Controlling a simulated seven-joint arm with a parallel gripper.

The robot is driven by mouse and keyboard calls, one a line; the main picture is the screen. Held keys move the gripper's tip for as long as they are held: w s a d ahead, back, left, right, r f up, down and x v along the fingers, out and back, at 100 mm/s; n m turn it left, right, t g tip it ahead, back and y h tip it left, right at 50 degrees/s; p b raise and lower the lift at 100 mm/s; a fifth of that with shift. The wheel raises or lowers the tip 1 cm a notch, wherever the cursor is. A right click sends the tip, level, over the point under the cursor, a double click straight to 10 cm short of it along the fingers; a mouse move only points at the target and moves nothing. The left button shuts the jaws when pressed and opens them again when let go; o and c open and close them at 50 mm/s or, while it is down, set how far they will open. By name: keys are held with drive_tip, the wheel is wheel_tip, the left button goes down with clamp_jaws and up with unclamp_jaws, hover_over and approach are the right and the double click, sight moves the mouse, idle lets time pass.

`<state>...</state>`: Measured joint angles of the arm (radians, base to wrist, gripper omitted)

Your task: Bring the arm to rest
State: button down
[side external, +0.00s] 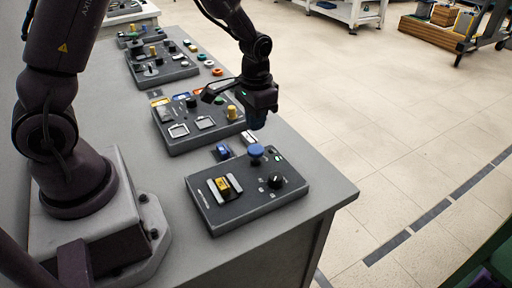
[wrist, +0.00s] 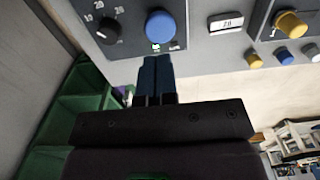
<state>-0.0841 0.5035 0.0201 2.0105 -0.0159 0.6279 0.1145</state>
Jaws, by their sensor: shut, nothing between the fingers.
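My gripper (side external: 258,122) hangs above the grey table, over the gap between the front panel and the middle panel. Its fingers (wrist: 157,78) also show in the wrist view, pressed together with nothing between them. The front control panel (side external: 207,213) carries a blue mushroom button (side external: 256,150), a black dial (side external: 275,181) and a yellow part in a pale holder. In the wrist view the blue button (wrist: 161,26) lies just beyond the fingertips, apart from them as far as I can tell. A green light glows beside it.
The middle panel (side external: 180,147) has a yellow knob (side external: 232,113) and square pale buttons. More panels line the table (side external: 310,212) toward the back. Small coloured parts lie between them. Open floor (side external: 400,130) lies right of the table edge.

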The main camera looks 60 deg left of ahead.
drive_tip(key=shift+s, duration=0.25)
drive_tip(key=s+d+r+t, duration=0.2)
drive_tip(key=s+r, duration=0.6)
drive_tip(key=r, duration=0.2)
drive_tip(key=s+d+r+t, duration=0.1)
drive_tip(key=s+r+t, duration=0.2)
drive_tip(key=s+r, duration=0.5)
wheel_tip(320, 180, up, 3)
drive_tip(key=shift+s+d+f+t, duration=0.1)
drive_tip(key=shift+s+d+t, duration=0.1)
drive_tip(key=shift+d+t, duration=0.15)
